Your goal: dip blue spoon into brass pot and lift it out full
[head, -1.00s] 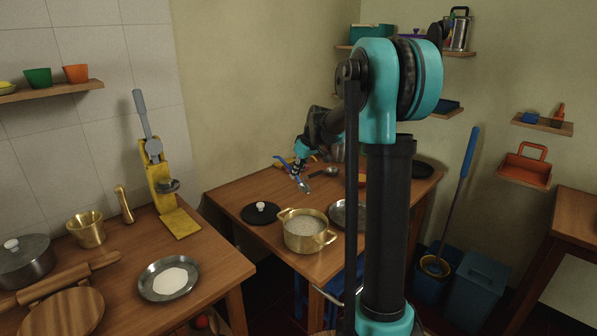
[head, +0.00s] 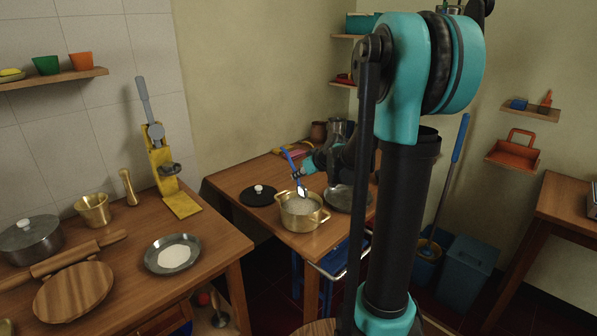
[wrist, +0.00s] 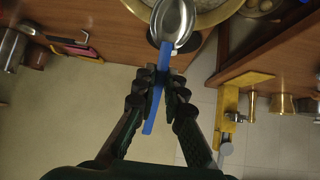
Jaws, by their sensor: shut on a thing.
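The brass pot (head: 318,216) stands near the front edge of the middle table, with pale contents inside. My gripper (head: 298,175) is above it, shut on the handle of the blue spoon (head: 288,157). The spoon is steeply tilted, its metal bowl (head: 302,190) pointing down at the pot's opening. Whether the bowl touches the contents is unclear. In the wrist view my gripper (wrist: 161,82) clasps the blue handle (wrist: 150,118). The shiny spoon bowl (wrist: 174,20) overlaps the pot's rim (wrist: 222,12). I cannot tell whether the bowl holds anything.
Metal vessels stand behind my arm. The left table holds a yellow press (head: 160,172), a brass mortar (head: 93,209) and a plate of white powder (head: 172,254).

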